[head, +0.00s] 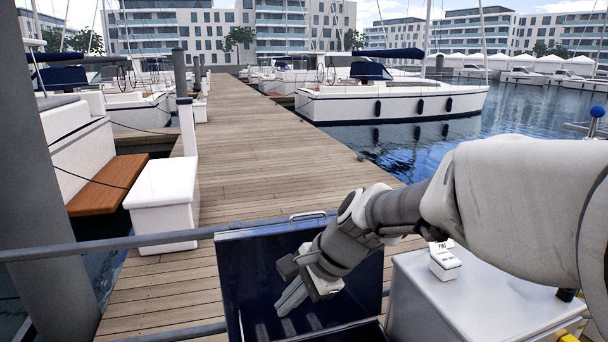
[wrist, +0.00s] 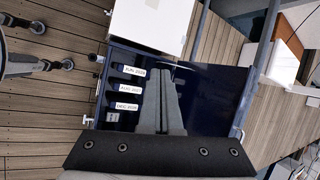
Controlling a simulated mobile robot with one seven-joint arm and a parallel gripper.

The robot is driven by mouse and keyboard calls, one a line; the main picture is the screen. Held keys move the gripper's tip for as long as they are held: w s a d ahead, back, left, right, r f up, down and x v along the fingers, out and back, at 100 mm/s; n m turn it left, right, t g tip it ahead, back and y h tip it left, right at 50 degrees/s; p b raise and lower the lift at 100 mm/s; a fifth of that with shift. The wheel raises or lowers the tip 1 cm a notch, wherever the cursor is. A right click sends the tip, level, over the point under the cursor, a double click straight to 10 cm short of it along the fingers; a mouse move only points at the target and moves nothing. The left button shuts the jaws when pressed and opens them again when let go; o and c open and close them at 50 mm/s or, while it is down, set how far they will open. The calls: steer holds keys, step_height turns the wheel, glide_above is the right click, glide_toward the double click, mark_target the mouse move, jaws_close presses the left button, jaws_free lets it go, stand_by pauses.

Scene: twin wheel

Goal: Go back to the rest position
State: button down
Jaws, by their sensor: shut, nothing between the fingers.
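My gripper (head: 283,306) is in the lower middle of the head view, with my arm reaching in from the right. Its fingers point down and left, in front of a dark blue panel (head: 250,275) with a metal handle on its top edge. In the wrist view the two fingers of my gripper (wrist: 160,72) lie together with nothing between them. Behind them is a dark blue case (wrist: 215,95). Several labelled items stand in its left side, with dates such as JUN 2028 (wrist: 133,71), AUG (wrist: 129,88) and DEC (wrist: 127,106).
A white cabinet (head: 480,295) with a small white labelled block (head: 444,265) on top stands right of the panel. A grey rail (head: 110,247) crosses at left. A white dock box (head: 162,200) stands beyond it. The wooden pier (head: 260,150) is clear, with moored boats (head: 390,103) alongside.

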steer(key=s+d+r+n+t+h, duration=0.3)
steer(key=s+d+n+h, duration=0.3)
steer(key=s+d+n, duration=0.5)
steer(key=s+d+r, duration=0.1)
steer(key=s+d, duration=0.4)
steer(key=d, duration=0.1)
steer(key=shift+n, duration=0.4)
steer(key=shift+w+a, duration=0.1)
stand_by(2.5)
